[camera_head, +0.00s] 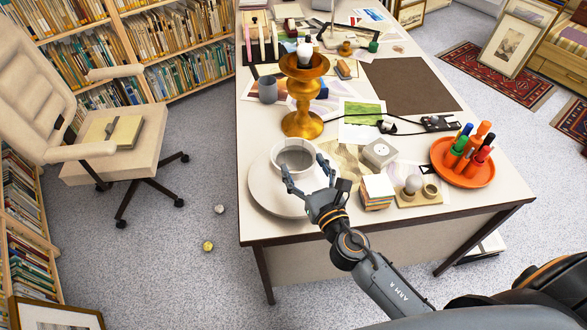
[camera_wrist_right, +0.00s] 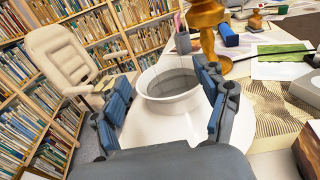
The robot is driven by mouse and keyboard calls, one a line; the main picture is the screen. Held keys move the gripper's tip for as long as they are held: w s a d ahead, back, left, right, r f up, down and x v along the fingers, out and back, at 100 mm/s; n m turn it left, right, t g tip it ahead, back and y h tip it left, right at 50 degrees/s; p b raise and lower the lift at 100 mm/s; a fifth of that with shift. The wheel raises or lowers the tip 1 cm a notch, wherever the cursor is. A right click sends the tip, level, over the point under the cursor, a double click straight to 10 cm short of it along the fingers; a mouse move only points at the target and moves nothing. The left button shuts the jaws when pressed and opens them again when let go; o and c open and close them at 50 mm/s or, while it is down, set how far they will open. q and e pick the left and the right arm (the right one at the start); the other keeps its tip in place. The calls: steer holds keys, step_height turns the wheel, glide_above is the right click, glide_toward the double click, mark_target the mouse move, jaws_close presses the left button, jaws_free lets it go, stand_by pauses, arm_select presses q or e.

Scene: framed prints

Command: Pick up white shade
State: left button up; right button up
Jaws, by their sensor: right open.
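The white shade (camera_head: 296,150) is a round, hollow, open-topped piece with grey inside. It rests on a white round disc (camera_head: 264,192) at the desk's near left corner. In the right wrist view the shade (camera_wrist_right: 169,88) lies just ahead, between the two spread fingers. My right gripper (camera_head: 304,167) is open and empty at the shade's near side; I cannot tell whether a finger touches it. A gold lamp base (camera_head: 302,95) with a white bulb stands just behind the shade. My left gripper is not in view.
A stack of cards (camera_head: 377,191), a small bulb on a wooden block (camera_head: 418,190) and a white square box (camera_head: 380,152) are nearer the gripper. A beige chair (camera_head: 110,150) stands left of the desk.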

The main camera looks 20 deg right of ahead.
mark_target(298, 151)
steer(key=w, duration=0.2)
steer(key=shift+w+a, duration=0.1)
steer(key=shift+w, duration=0.25)
steer(key=w+p, duration=0.1)
steer(key=w, duration=0.3)
steer(key=shift+w+r, duration=0.15)
steer(key=shift+w, duration=0.5)
steer(key=shift+s, duration=0.1)
jaws_close()
